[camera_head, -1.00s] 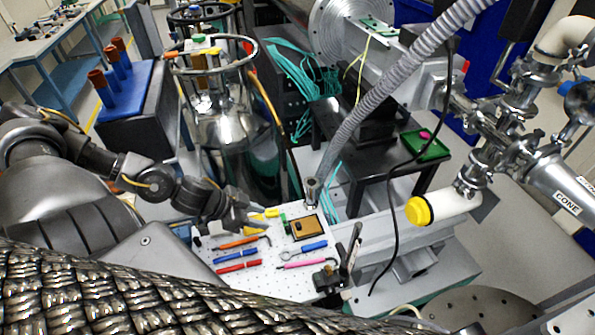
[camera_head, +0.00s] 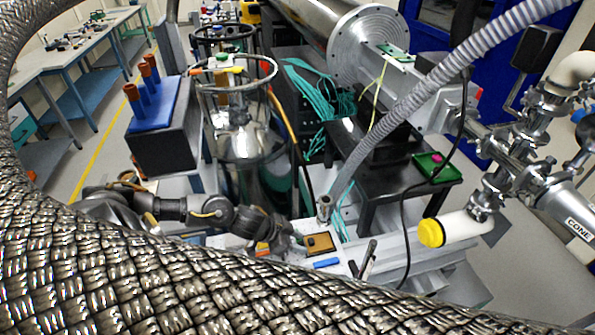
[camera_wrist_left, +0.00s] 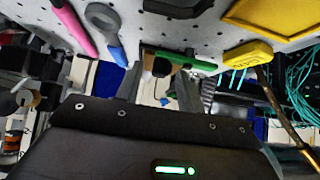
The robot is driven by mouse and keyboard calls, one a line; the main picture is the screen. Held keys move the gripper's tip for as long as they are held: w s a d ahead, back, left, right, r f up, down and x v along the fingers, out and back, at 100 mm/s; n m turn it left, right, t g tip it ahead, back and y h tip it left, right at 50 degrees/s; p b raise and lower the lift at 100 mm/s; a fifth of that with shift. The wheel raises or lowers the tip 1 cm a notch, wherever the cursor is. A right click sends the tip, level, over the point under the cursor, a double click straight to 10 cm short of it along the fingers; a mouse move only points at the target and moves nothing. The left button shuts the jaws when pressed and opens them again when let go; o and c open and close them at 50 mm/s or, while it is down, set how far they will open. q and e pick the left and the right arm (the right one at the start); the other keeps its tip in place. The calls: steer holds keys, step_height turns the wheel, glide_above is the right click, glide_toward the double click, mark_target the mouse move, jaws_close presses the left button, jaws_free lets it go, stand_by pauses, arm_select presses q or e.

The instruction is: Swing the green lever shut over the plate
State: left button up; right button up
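The gold-brown square plate (camera_head: 319,244) lies in a dark frame on the white perforated board (camera_head: 338,268). The green lever (camera_wrist_left: 190,62) shows in the left wrist view, just beyond my fingertips. In the head view only a small bit of green shows beside the plate's left edge. My left gripper (camera_head: 290,240) is at the left of the plate, low over the board. In the left wrist view its two fingers (camera_wrist_left: 158,88) stand apart, pointing toward the lever; I cannot tell whether they touch it. My right gripper is not in view.
A thick braided hose (camera_head: 180,275) crosses the foreground and hides most of the board. A grey post (camera_head: 324,208) stands behind the plate.

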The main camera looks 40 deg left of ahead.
arm_select(q)
steer(key=shift+s, duration=0.1)
jaws_close()
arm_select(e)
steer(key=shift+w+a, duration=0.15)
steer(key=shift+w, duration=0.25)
